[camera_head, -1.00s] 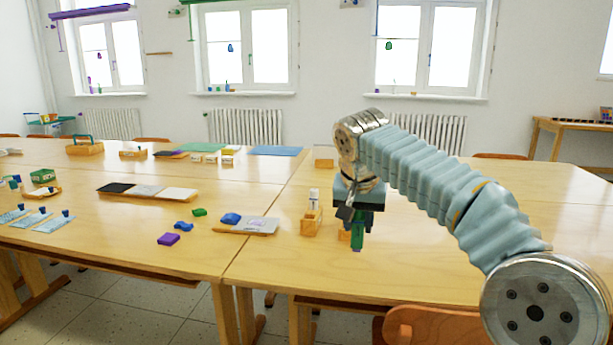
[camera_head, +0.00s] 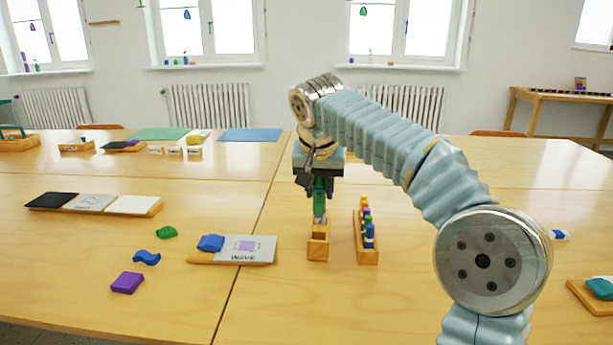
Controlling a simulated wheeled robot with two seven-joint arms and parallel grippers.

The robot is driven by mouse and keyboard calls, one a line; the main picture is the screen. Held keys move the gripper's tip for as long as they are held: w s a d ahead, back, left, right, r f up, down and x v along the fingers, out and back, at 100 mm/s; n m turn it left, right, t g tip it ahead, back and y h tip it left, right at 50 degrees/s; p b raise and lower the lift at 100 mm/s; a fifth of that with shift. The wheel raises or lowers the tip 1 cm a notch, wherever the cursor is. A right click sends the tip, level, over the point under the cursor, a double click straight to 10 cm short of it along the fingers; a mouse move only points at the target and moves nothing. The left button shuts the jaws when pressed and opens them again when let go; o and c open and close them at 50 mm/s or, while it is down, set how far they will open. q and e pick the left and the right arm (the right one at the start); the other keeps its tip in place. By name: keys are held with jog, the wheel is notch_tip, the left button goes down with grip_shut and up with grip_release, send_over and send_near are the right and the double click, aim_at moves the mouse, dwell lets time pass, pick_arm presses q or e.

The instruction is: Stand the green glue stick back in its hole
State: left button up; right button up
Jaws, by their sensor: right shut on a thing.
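My right gripper (camera_head: 319,184) points down and is shut on the green glue stick (camera_head: 319,203), which hangs upright between the fingers. Its lower end overlaps a small wooden holder (camera_head: 318,252) in the picture. I cannot tell whether it touches the holder or is in front of it. A pale patch shows below the green; whether it is part of the stick is unclear. Just to the right stands a narrow wooden rack (camera_head: 368,257) with a row of coloured sticks (camera_head: 367,225). No empty hole can be made out in it. My left gripper is not in view.
A board (camera_head: 262,250) with a blue piece (camera_head: 211,242) lies left of the holder. Green (camera_head: 166,232), blue (camera_head: 146,258) and purple (camera_head: 127,282) pieces lie further left. A tray with black and white panels (camera_head: 95,205) is behind them. The tabletop right of the rack is largely clear.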

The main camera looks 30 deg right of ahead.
aim_at(319, 215)
jog(key=shift+f, duration=1.8)
jog(key=shift+f+b, duration=0.6)
jog(key=shift+f, duration=0.35)
jog(key=shift+s+r, duration=0.1)
jog(key=shift+f+b, duration=0.7)
jog(key=shift+f, duration=0.75)
dwell(1.5)
jog(key=o, duration=1.1)
jog(key=shift+o, duration=0.2)
